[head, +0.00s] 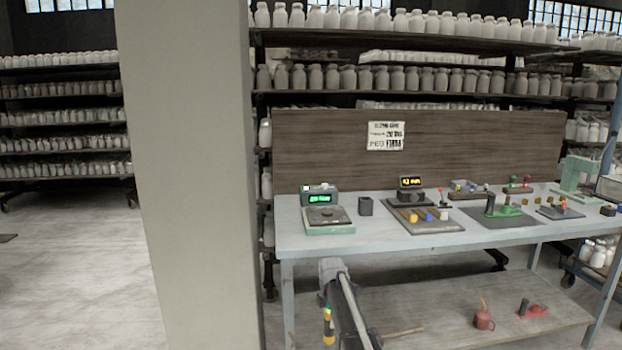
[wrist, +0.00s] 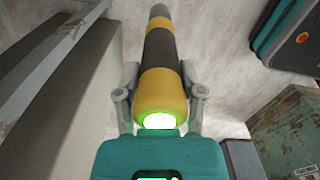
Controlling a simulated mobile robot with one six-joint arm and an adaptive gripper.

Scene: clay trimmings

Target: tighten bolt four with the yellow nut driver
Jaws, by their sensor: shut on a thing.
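My gripper (wrist: 160,98) is shut on the nut driver (wrist: 158,48), with a grey finger on each side of its yellow and black handle. The driver's grey tip points away from the gripper, over bare floor. In the head view the yellow driver (head: 328,326) hangs low in front of the workbench, beside my arm and below the bench top. Bolt four cannot be made out in either view.
The workbench (head: 285,238) carries a scale with a green display (head: 320,198), a dark cup (head: 366,206), a tray of coloured pieces (head: 455,226) and a green fixture (head: 506,211). A wide pillar (head: 190,180) stands left of it.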

